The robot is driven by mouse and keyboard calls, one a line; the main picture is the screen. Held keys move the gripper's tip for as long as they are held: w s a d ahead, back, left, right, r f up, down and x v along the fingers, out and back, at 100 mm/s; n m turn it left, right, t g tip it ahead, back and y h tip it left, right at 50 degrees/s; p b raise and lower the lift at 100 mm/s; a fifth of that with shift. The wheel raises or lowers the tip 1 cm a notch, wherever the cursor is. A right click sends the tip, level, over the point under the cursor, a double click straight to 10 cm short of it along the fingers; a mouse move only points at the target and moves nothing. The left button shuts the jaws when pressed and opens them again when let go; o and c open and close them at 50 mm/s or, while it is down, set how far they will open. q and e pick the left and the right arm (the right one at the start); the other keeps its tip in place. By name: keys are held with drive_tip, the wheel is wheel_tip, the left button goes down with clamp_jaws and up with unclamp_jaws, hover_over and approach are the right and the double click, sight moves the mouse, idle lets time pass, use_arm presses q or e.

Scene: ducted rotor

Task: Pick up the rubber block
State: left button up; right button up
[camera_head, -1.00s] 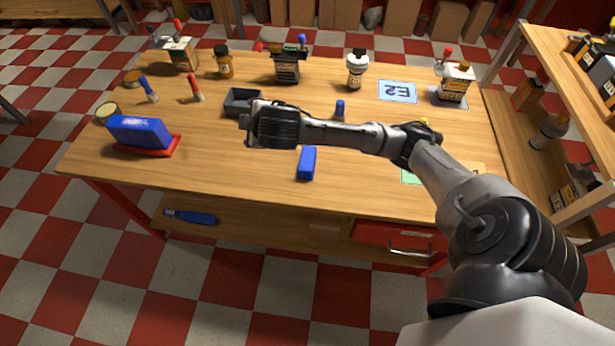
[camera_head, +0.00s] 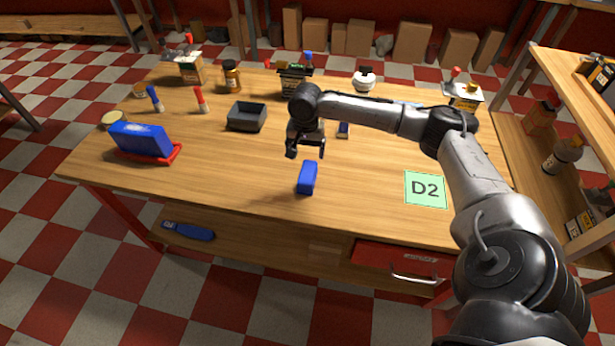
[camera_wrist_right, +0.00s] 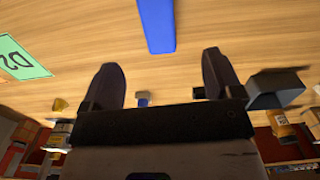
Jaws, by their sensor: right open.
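A blue block (camera_head: 307,178), which looks like the rubber block, lies on the wooden table (camera_head: 230,180) near its front middle. In the right wrist view the block (camera_wrist_right: 157,25) shows at the top, beyond the fingertips. My right gripper (camera_head: 305,152) is above the table, just behind the block in the head view. Its two fingers are apart and empty, and point down toward the table. In the right wrist view the gripper (camera_wrist_right: 163,85) also shows a wide gap between its fingers. My left gripper is not in view.
A larger blue piece (camera_head: 140,139) stands in a red holder (camera_head: 165,156) at the left. A dark grey tray (camera_head: 246,118) is behind and left of my gripper. A green D2 card (camera_head: 425,189) lies at the right. Bottles and boxes line the back edge.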

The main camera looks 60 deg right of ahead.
sight(308, 172)
wheel_tip(308, 172, down, 9)
drive_tip(key=shift+r+b, duration=0.2)
drive_tip(key=shift+b, duration=0.95)
drive_tip(key=f+b, duration=0.1)
drive_tip(key=f, duration=0.1)
drive_tip(key=d+f+b, duration=0.1)
drive_tip(key=f, duration=0.1)
drive_tip(key=shift+f, duration=0.65)
drive_tip(key=shift+c, duration=0.3)
drive_tip(key=c, duration=1.1)
drive_tip(key=shift+r, duration=0.15)
